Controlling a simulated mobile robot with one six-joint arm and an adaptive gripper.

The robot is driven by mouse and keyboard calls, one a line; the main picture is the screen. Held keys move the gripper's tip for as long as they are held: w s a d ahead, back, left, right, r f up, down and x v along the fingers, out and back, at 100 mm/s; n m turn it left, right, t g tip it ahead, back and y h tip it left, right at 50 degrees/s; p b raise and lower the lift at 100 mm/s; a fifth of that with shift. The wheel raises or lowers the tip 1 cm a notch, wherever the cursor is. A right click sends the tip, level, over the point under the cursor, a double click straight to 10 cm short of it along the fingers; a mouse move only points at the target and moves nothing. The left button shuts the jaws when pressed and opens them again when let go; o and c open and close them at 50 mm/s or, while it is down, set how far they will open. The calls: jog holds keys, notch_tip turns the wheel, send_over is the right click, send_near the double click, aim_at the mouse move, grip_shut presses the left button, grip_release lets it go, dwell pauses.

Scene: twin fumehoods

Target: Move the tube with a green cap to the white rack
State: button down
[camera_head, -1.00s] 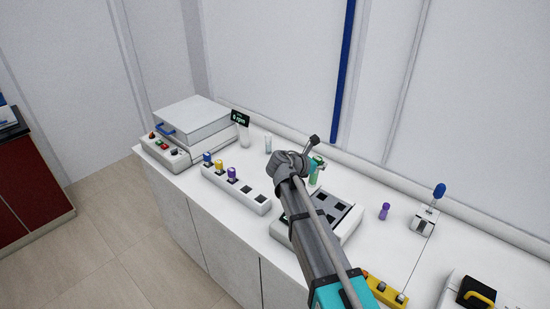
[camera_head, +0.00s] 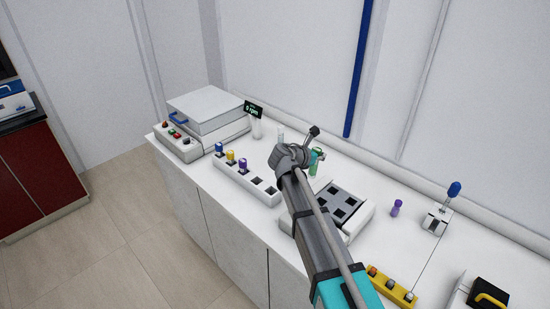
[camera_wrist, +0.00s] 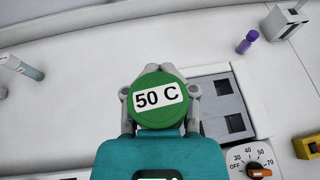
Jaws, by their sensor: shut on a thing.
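The tube with a green cap (camera_wrist: 160,98) is held in my gripper (camera_wrist: 160,115), with the cap facing the wrist camera and a "50 C" label on it. In the head view the green tube (camera_head: 315,166) shows partly behind my gripper (camera_head: 314,156), above the counter behind the heater block. The tube's lower part is hidden in the wrist view. The white rack (camera_head: 262,192) stands left of my gripper. Its left slots hold a blue-capped, a yellow-capped and a purple-capped tube, and empty slots show at its right end.
The heater block (camera_head: 352,190) with empty square wells stands right of the rack. A purple tube (camera_head: 396,208) stands alone further right, near a white device with a blue knob (camera_head: 454,188). A clear tube (camera_head: 281,136) stands behind the rack.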

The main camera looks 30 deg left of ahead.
jog(key=s+a+f+n+y+b, duration=0.1)
jog(key=s+a+n+y, duration=0.1)
jog(key=a, duration=0.5)
jog(key=s+a+f+n+t+y+b, duration=0.1)
jog(key=s+a+n+y+b, duration=0.1)
jog(key=a, duration=0.6)
jog(key=shift+s+a+f+n+t+y, duration=0.3)
jog(key=shift+s+f+n+y, duration=0.15)
jog(key=shift+y, duration=0.35)
jog(key=shift+w+f+t+b, duration=0.1)
jog(key=shift+t+b, duration=0.3)
jog(key=shift+b, duration=0.35)
jog(key=shift+w+f+b, duration=0.1)
jog(key=shift+f+b, duration=2.65)
jog(key=shift+b, duration=0.1)
jog(key=shift+f+b, duration=2.95)
jog(key=shift+b, duration=0.1)
